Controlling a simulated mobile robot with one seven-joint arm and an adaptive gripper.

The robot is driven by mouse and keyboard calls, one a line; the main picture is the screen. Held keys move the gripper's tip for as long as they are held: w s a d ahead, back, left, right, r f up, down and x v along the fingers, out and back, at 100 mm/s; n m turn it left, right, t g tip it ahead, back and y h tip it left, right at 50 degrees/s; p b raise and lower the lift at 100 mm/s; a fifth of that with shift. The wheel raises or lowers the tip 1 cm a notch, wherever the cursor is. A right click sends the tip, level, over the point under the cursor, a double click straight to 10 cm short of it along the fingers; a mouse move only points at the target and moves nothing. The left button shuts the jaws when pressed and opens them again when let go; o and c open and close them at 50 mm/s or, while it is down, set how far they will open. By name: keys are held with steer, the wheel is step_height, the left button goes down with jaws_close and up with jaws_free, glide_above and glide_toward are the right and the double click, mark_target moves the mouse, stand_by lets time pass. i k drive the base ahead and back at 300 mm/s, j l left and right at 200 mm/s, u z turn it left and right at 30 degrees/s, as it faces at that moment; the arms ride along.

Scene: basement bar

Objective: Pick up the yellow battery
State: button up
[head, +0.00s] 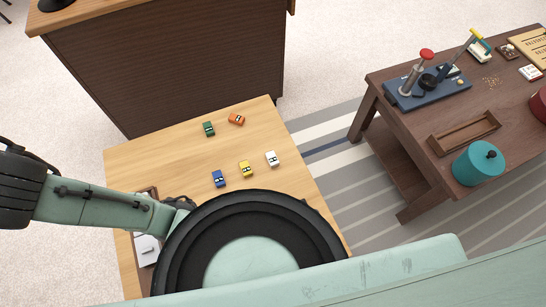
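The yellow battery (246,168) is a small block with a dark-and-white marking on top. It lies on the light wooden table (150,165), between a blue block (219,179) on its left and a white one (272,158) on its right, with small gaps on both sides. Nothing covers it. I cannot make out my gripper's fingers in the head view. My pale green arm link (100,209) crosses the lower left, over the table's left side. A large dark round part of my body hides the table's near middle.
Green (209,129) and orange (236,119) blocks lie farther back on the table. A dark tray (147,262) with pale items is partly hidden at the near left. A dark brown cabinet stands behind. A cluttered brown table (403,141) stands right, across a striped rug (350,180).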

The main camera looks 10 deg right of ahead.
mark_target(245, 167)
steer(key=k+l+z, duration=0.1)
steer(key=k, duration=0.4)
steer(key=j+z, duration=0.35)
steer(key=l+u, duration=0.75)
steer(key=l, duration=0.2)
steer(key=k+l+u, duration=0.1)
steer(key=k, duration=0.3)
